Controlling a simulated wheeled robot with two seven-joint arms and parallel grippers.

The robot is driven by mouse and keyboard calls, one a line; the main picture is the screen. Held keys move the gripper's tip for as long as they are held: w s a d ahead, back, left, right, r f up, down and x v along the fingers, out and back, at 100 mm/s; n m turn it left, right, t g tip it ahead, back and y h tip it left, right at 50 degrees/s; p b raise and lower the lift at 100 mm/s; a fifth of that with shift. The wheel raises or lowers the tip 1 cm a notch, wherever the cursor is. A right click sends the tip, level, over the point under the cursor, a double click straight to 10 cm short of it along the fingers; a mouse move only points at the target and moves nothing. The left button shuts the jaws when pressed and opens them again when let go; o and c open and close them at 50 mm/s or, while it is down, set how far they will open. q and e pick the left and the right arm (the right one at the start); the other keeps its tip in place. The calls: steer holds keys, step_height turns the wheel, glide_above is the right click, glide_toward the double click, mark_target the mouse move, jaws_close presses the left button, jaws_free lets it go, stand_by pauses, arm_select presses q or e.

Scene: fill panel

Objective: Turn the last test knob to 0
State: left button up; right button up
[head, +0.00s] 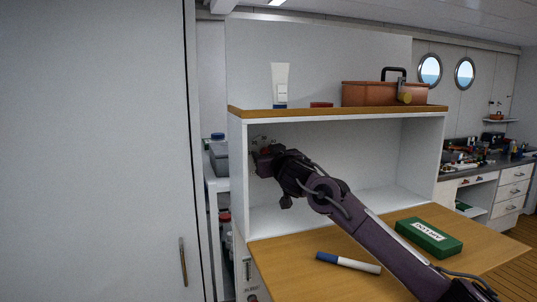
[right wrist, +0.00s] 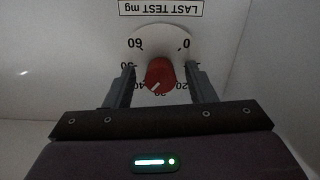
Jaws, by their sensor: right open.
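The red last test knob (right wrist: 160,74) sits on a white round dial under the label "LAST TEST mg" (right wrist: 161,8), all upside down in the right wrist view. Its white mark points to the lower left, close to the 40; the 0 is at the upper right of the dial. My right gripper (right wrist: 161,70) is open, with one finger on each side of the knob and a gap visible. In the head view my right gripper (head: 264,160) reaches into the white shelf box, at its left inner wall, and hides most of the knob area. My left gripper is not in view.
The white shelf box (head: 340,116) has a wooden top bearing a white tube (head: 280,84) and an orange case (head: 372,94). A green box (head: 428,236) and a blue-and-white marker (head: 348,263) lie on the wooden desk. A large pale door stands at left.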

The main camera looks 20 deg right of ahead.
steer(key=c, duration=1)
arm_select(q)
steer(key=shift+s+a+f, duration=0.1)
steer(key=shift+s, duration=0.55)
